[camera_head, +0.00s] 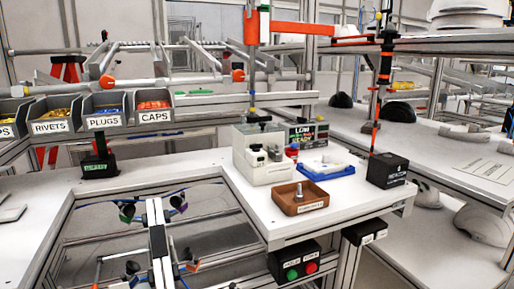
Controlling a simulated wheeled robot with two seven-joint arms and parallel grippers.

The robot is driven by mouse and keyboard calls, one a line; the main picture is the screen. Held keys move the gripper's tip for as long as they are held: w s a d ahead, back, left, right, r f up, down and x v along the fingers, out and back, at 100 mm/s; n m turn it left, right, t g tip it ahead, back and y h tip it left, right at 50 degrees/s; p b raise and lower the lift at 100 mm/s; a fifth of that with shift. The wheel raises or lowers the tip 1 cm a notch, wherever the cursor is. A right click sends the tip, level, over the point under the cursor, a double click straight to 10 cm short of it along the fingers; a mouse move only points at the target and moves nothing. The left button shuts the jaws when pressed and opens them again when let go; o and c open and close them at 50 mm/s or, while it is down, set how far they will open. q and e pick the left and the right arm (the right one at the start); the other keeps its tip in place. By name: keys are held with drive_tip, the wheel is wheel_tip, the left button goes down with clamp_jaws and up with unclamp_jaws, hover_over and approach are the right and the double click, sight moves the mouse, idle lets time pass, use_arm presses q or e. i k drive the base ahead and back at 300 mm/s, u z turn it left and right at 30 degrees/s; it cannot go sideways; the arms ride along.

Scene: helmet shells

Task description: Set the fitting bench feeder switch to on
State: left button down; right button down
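A pale grey bench unit (250,168) with knobs and small fittings on top stands on the white fitting bench (340,205), right of centre. A dark display box (307,133) behind it shows small text, partly "READY". A black control box (289,267) with a green button and a red button hangs under the bench's front edge. A second small dark box (366,232) with white labels hangs to its right. I cannot tell which of these carries the feeder switch, nor its setting. Neither of my grippers is in view.
A brown tray (287,204) holding a metal part, a blue tray (325,172) with white pieces and a black box (388,170) stand on the bench. Bins (103,108) labelled rivets, plugs and caps sit at left. An orange tool arm (305,29) hangs overhead.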

sight(255, 147)
drive_tip(key=k, duration=1.25)
drive_tip(key=z, duration=0.95)
drive_tip(key=i, duration=1.6)
drive_tip(key=u, duration=0.65)
